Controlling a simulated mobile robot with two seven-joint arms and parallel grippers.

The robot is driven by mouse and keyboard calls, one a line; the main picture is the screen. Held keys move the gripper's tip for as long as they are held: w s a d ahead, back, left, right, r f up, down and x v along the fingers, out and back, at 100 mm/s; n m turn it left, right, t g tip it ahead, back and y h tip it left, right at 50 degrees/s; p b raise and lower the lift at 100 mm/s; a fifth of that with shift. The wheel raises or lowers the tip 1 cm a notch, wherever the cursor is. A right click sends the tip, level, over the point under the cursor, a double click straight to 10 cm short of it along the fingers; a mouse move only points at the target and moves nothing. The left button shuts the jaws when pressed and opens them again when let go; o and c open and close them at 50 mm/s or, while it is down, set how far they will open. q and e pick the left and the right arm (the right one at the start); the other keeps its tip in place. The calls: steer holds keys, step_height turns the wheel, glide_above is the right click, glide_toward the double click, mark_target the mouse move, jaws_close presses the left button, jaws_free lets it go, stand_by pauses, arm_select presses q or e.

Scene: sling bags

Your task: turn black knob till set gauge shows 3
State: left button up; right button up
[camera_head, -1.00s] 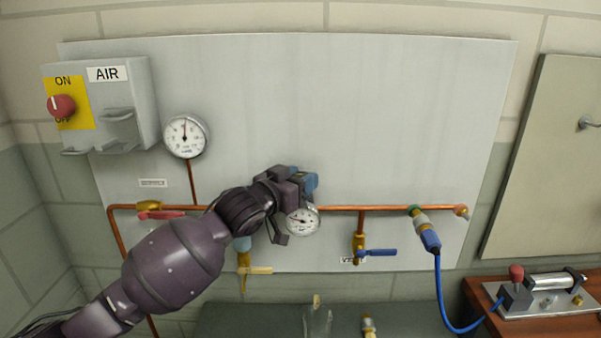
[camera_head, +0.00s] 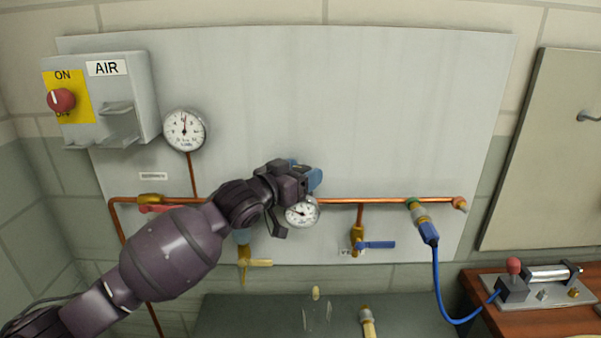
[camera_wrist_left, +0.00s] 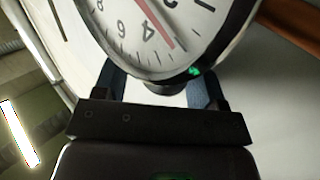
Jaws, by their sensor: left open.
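The small white set gauge (camera_head: 302,213) sits on the copper pipe in the middle of the panel. My left gripper (camera_head: 314,180) is at the pipe just above this gauge, its blue fingers partly hidden by its own body. In the left wrist view the gauge face (camera_wrist_left: 150,38) fills the top; a thin red line lies close to the 4, and I cannot read the set value surely. The open blue fingers (camera_wrist_left: 158,90) stand either side of a small dark part below the gauge rim, perhaps the black knob. The knob is hidden in the head view. My right gripper is not in view.
A larger gauge (camera_head: 185,130) and the AIR switch box (camera_head: 125,100) are at the left. The upper panel is clear.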

arm_select(q)
steer(key=shift+w+a+r, duration=0.2)
steer(key=shift+a, duration=0.05)
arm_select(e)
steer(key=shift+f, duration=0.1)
arm_select(q)
steer(key=n+t+y+b, duration=0.1)
steer(key=y, duration=0.1)
steer(key=n+t+y+b, duration=0.1)
steer(key=n+y+b, duration=0.1)
steer(key=n+t+y+b, duration=0.1)
steer(key=b, duration=0.1)
steer(key=shift+d+f+t+y, duration=0.2)
steer(key=shift+f+t+y, duration=0.1)
steer(key=shift+f+y, duration=0.1)
steer(key=n+y+b, duration=0.1)
steer(key=n+y, duration=0.1)
steer(key=shift+s+d+t+y+b, duration=0.1)
steer(key=shift+d+t+y+b, duration=0.05)
steer(key=shift+t+y+b, duration=0.2)
steer(key=shift+r+n+y+b, duration=0.2)
steer(key=shift+n+y+b, duration=0.6)
steer(key=shift+n+y, duration=1.2)
steer(key=shift+y, duration=0.85)
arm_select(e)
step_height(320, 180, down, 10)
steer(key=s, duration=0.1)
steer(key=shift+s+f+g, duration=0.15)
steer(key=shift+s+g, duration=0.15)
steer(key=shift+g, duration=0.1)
